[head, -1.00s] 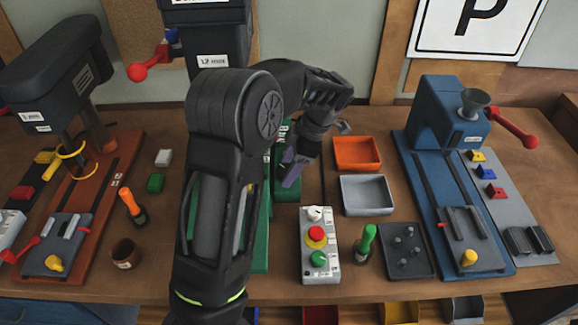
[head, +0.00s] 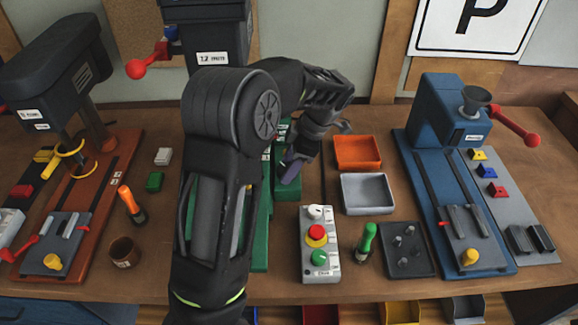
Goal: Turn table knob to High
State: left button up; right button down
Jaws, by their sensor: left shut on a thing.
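My left arm reaches up across the middle of the head view. Its gripper (head: 290,170) points down at the green machine (head: 283,188) behind the control box. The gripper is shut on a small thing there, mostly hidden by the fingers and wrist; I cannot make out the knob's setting. The grey control box (head: 308,270) stands to the right and nearer, with a white knob (head: 315,212), a red button (head: 316,232) on yellow and a green button (head: 319,257). My right gripper does not show.
An orange tray (head: 357,166) and a grey tray (head: 341,196) lie right of the gripper. A blue machine (head: 447,120) stands farther right. A brown cup (head: 124,258) is at left.

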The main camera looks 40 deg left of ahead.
pick_arm(q)
jog(key=m+t+b, duration=0.1)
jog(key=m+b, duration=0.2)
jog(key=shift+f, duration=0.2)
jog(key=m+t+b, duration=0.1)
jog(key=m+b, duration=0.1)
jog(key=m, duration=0.1)
jog(key=m+t+b, duration=0.1)
jog(key=m+b, duration=0.1)
jog(key=b, duration=0.1)
jog(key=shift+s+m+y+b, duration=0.15)
jog(key=shift+m+y+b, duration=0.15)
jog(key=shift+m, duration=0.1)
jog(key=m+t+b, duration=0.1)
jog(key=m+b, duration=0.1)
jog(key=m, duration=0.1)
jog(key=shift+s+m+t+b, duration=0.1)
jog(key=shift+m+t+b, duration=0.2)
jog(key=shift+t, duration=0.1)
jog(key=shift+r+m+t+h+b, duration=0.25)
jog(key=shift+m+t+h+b, duration=0.35)
jog(key=shift+m, duration=0.8)
jog(key=shift+r, duration=0.15)
jog(key=o, duration=1.4)
jog(key=shift+c, duration=0.2)
jog(key=shift+a, duration=0.1)
